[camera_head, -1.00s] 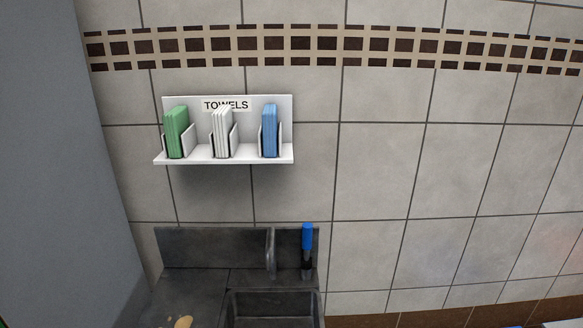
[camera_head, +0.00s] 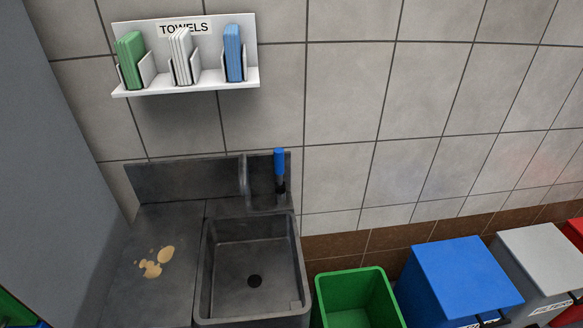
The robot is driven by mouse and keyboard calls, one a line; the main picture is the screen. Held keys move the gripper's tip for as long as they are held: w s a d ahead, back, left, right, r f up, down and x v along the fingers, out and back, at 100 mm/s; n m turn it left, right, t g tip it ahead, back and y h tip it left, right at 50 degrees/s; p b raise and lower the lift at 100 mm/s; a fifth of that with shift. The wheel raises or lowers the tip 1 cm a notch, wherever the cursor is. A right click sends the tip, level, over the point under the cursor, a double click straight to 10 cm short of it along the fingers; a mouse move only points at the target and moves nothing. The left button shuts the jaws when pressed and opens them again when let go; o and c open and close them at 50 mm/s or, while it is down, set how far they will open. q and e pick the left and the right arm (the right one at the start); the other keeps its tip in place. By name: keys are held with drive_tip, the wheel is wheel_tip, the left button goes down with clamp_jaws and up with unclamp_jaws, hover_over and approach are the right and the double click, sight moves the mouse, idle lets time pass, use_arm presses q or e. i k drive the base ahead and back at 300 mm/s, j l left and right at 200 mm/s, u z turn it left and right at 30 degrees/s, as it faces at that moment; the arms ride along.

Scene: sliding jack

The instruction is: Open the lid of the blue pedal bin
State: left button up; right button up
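The blue pedal bin (camera_head: 461,278) stands at the lower right, against the tiled wall. Its flat blue lid is shut. The lower front of the bin and its pedal are cut off by the bottom edge of the picture. Neither of my grippers shows in the head view.
An open green bin (camera_head: 356,300) stands left of the blue bin, beside the dark sink (camera_head: 252,262). A grey-lidded bin (camera_head: 540,262) and a red one (camera_head: 574,232) stand to the right. A towel shelf (camera_head: 188,84) hangs above the sink counter, which has a tan stain (camera_head: 153,263).

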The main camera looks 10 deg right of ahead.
sight(465, 279)
drive_tip(key=z, duration=2)
